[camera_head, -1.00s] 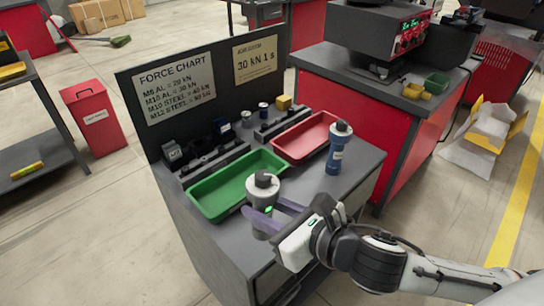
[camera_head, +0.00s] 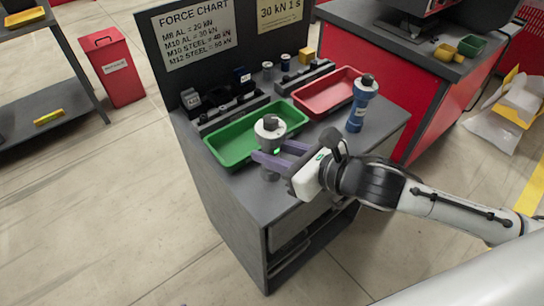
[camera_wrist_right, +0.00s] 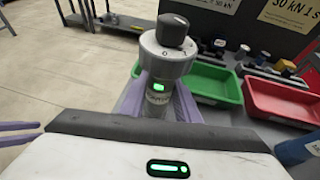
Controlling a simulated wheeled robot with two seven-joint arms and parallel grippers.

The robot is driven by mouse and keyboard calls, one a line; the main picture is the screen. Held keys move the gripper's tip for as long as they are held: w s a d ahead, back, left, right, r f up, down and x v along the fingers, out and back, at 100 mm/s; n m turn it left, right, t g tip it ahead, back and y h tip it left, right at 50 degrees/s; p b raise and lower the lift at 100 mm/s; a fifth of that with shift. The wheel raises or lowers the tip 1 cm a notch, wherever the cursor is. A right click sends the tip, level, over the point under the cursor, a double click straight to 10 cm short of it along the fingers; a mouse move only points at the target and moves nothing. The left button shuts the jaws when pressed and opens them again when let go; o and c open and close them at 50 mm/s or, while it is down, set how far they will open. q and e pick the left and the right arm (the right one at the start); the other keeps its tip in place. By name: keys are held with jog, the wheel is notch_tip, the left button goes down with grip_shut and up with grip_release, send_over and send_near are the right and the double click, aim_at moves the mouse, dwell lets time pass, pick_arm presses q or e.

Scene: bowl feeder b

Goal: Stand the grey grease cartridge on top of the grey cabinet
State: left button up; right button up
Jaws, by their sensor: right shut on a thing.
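The grey grease cartridge (camera_head: 270,129) has a light grey collar, a dark knob and a green light. It is upright at the front left of the grey cabinet's top (camera_head: 345,148). My right gripper (camera_head: 269,158) is shut on it, with purple fingers on either side of its body. The cartridge also shows in the right wrist view (camera_wrist_right: 164,62), between the fingers (camera_wrist_right: 160,100). Purple finger-like parts, perhaps my left gripper (camera_wrist_right: 18,133), show at the left edge of the wrist view.
A green tray (camera_head: 228,160) lies just behind the cartridge and a red tray (camera_head: 300,103) lies farther right. A similar blue cartridge (camera_head: 359,112) stands at the cabinet's right. A sign board (camera_head: 235,60) rises at the back. Some bare top lies between the trays and front edge.

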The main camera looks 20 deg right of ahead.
notch_tip(320, 180, down, 2)
jog(key=shift+f, duration=0.2)
jog(key=o, duration=1.2)
jog(key=shift+f, duration=0.1)
jog(key=v, duration=1.2)
